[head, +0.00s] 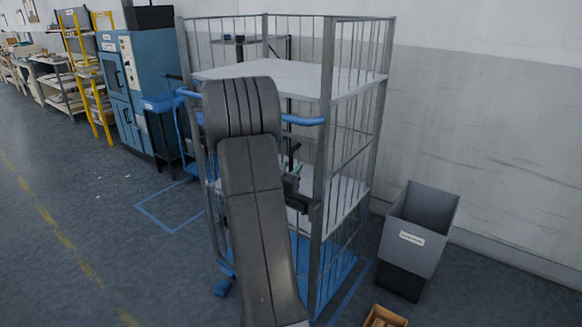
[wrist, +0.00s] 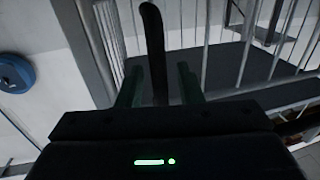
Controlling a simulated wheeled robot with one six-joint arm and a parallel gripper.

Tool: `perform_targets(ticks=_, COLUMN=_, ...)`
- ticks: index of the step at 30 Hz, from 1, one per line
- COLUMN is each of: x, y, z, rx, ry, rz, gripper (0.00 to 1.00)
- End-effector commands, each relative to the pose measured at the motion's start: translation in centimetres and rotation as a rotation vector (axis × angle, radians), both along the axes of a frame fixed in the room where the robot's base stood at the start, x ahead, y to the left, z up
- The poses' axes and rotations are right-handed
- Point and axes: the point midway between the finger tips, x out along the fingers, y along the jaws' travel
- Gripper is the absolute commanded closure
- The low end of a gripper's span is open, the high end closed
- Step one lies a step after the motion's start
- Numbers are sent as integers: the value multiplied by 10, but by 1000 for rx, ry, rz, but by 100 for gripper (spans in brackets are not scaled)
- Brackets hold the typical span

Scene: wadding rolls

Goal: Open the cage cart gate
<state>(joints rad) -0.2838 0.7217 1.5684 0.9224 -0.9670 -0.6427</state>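The cage cart (head: 326,130) is a tall grey metal frame with barred sides and pale shelves. Its front side, where the gate would be, is largely hidden by my arm, so I cannot tell how the gate stands. A black latch piece (head: 312,207) sits by the front right post. My gripper (head: 293,178) is beside that post, small and partly hidden by my arm. In the wrist view my gripper (wrist: 160,68) has its two greenish fingers apart. A dark upright lever (wrist: 152,25) stands between them, with a visible gap on the right finger's side.
A blue bar (head: 303,120) runs across the cart's front. A grey bin (head: 418,228) stands right of the cart, with a cardboard box (head: 384,317) in front. A blue cabinet (head: 150,75) and yellow rack (head: 82,75) stand left. The floor at left is clear.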

Motion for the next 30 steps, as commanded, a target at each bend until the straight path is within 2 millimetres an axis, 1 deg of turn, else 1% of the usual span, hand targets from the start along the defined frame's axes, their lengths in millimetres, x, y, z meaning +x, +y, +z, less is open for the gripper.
perform_targets(ticks=4, x=5, y=-3, z=0, rx=-1, ry=0, rz=0, gripper=67)
perform_targets(ticks=11, x=5, y=-3, z=0, rx=0, ry=0, rz=0, gripper=67)
perform_targets(ticks=12, x=5, y=-3, z=0, rx=0, ry=0, rz=0, gripper=75)
perform_targets(ticks=16, x=5, y=-3, z=0, rx=0, ry=0, rz=0, gripper=100)
perform_targets(ticks=25, x=3, y=0, z=0, rx=0, ry=0, rz=-5, gripper=100)
perform_targets(ticks=30, x=-11, y=13, z=2, rx=-1, ry=0, rz=-37, gripper=100)
